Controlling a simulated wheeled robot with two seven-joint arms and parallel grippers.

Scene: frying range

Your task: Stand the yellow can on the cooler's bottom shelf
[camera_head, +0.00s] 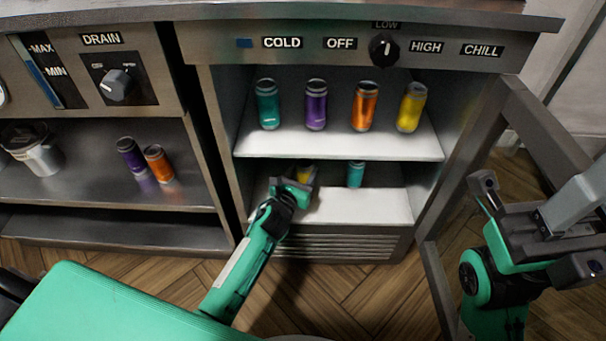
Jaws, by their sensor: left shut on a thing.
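The cooler's bottom shelf (372,207) is a white board below the upper shelf. My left gripper (297,187) reaches into this lower compartment, toward its left side, and is shut on a yellow can (306,174). The gripper hides much of this can, and I cannot tell whether its base touches the shelf. A teal can (356,174) stands on the bottom shelf to the right of it, apart from it. My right gripper (532,230) is open and empty, outside the cooler at the right.
The cooler's upper shelf (340,145) holds a teal, a purple, an orange and another yellow can (411,107). The open door frame (500,165) stands at the right. A left-hand shelf holds purple and orange cans and a metal pot (38,155). The bottom shelf's right part is clear.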

